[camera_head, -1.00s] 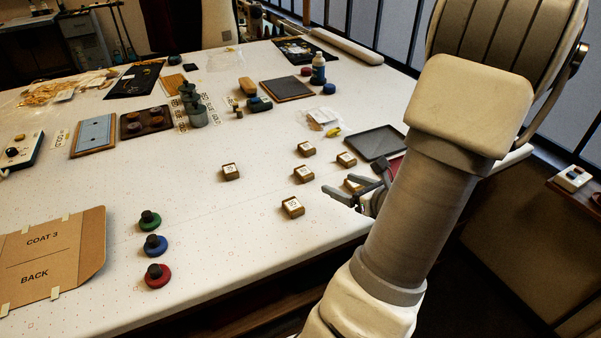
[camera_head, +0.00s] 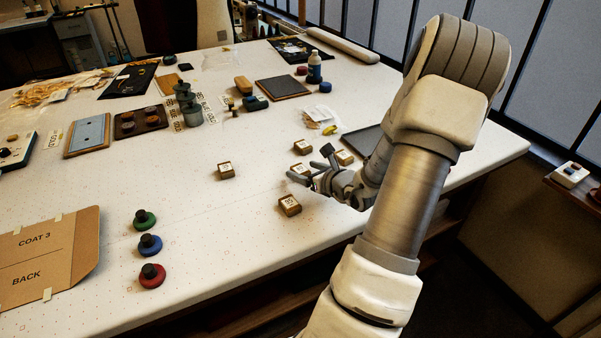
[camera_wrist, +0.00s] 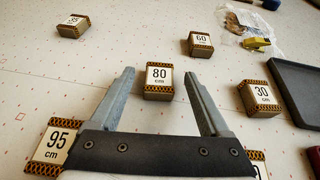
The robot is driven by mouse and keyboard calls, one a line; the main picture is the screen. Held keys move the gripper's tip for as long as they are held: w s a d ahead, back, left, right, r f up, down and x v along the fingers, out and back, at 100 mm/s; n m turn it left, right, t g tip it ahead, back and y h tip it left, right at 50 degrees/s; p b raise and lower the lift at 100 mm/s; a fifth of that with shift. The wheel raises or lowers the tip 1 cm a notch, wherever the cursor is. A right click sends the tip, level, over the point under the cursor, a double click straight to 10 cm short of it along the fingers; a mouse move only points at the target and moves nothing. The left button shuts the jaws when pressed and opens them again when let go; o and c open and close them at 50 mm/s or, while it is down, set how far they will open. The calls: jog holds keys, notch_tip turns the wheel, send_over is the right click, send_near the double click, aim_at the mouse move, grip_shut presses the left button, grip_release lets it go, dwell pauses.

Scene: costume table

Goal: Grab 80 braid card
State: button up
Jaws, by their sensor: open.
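The 80 cm braid card (camera_wrist: 158,77) is a small wooden block with a white label and a patterned edge. In the wrist view it shows between my open fingertips, with a gap on both sides. It rests on the white table. My gripper (camera_wrist: 159,72) is open and empty. In the head view my gripper (camera_head: 310,163) is over the group of blocks, and the 80 card (camera_head: 300,168) is partly hidden by the fingers.
Similar blocks lie around: 95 (camera_wrist: 54,144) near left, 30 (camera_wrist: 261,97) right, 60 (camera_wrist: 201,43) behind, and one with an unclear label (camera_wrist: 73,26) far left. A dark tray (camera_wrist: 301,85) is at the right. A clear bag (camera_wrist: 245,25) lies at the back.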

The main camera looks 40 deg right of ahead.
jog(key=shift+x, duration=0.95)
jog(key=shift+c, duration=0.3)
grip_shut()
jog(key=shift+r, duration=0.1)
